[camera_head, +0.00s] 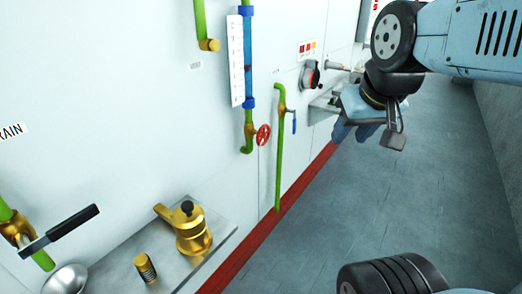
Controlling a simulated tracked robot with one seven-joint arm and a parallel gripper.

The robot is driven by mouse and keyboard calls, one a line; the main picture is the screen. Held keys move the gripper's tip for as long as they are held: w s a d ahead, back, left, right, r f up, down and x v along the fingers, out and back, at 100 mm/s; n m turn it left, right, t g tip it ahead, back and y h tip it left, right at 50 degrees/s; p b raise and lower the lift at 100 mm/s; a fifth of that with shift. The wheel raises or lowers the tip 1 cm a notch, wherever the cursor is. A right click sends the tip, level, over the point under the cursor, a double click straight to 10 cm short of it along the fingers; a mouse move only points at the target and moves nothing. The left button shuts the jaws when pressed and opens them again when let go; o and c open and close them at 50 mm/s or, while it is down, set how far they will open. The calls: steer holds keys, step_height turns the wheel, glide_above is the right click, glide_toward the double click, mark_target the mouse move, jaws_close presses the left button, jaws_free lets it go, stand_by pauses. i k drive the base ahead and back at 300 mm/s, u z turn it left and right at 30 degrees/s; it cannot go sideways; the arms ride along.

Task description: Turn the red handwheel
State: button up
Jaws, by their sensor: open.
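The red handwheel (263,135) is a small spoked wheel on the left wall. It sits beside the lower end of a green and brass pipe, below a blue-framed sight tube (248,60). My gripper (358,133) is at the end of my arm, which comes in from the upper right. It is open, points downward and looks empty. It is to the right of the handwheel in the picture and apart from it. The wheel is fully in view and nothing touches it.
A green pipe with a blue lever (294,122) stands just right of the wheel. A grey shelf (222,229) carries brass fittings (192,229) at the lower left. A black-handled valve (60,230) juts out at far left. The grey floor (300,240) is clear.

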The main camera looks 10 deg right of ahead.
mark_target(262, 135)
steer(key=z, duration=0.05)
steer(key=k, duration=1)
steer(key=u, duration=0.9)
steer(key=i, duration=1.5)
